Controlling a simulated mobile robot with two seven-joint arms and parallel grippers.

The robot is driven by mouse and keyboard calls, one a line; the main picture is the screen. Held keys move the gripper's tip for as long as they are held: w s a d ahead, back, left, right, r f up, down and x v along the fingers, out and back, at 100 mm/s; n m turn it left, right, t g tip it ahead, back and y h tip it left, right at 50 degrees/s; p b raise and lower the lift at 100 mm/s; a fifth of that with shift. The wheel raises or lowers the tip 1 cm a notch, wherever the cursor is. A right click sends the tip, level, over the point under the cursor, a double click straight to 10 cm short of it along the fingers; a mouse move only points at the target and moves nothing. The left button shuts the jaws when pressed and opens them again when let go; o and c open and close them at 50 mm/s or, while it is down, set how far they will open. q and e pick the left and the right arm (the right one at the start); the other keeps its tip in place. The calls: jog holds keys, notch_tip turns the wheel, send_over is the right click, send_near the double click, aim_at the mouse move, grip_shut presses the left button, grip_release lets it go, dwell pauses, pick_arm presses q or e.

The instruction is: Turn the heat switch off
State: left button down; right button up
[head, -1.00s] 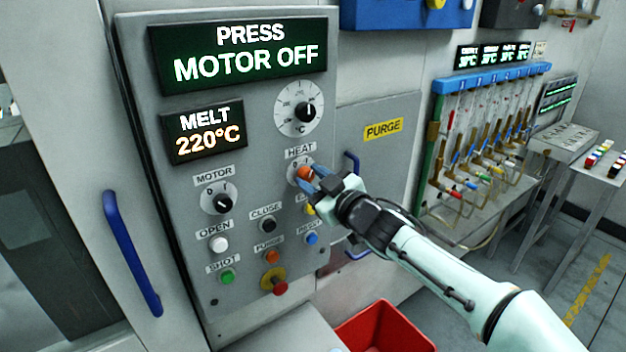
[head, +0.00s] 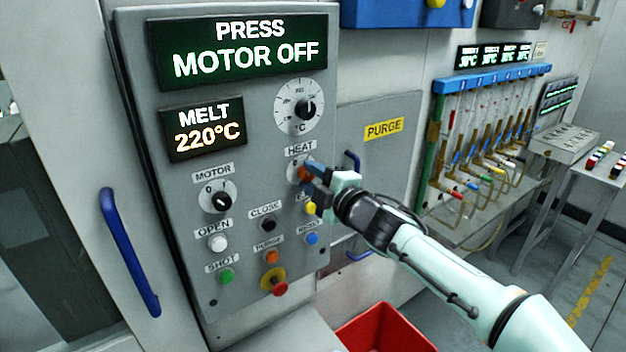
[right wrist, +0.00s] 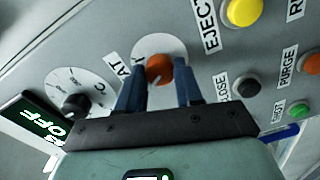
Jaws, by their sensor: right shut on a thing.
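The heat switch (head: 304,174) is an orange-red knob on a pale round dial under the HEAT label on the grey control panel (head: 190,270). My right gripper (head: 311,171) is shut on this knob. In the right wrist view, the blue fingers of my right gripper (right wrist: 160,82) stand on either side of the orange knob (right wrist: 159,68). The fingers cover part of the dial, so I cannot tell the knob's exact pointer position. My left gripper is out of view.
The motor switch (head: 221,201) and several push buttons, including the white OPEN button (head: 218,243), lie left of and below the knob. The display (head: 240,48) reads PRESS MOTOR OFF. A blue handle (head: 130,252) is at left. A red bin (head: 392,327) stands below.

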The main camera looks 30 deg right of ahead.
jog(key=shift+n, duration=0.5)
jog(key=o, duration=1)
jog(key=shift+o, duration=0.2)
jog(key=s+d+p, duration=0.1)
jog(key=s, duration=1.2)
jog(key=shift+s+r, duration=0.15)
jog(key=shift+s, duration=0.05)
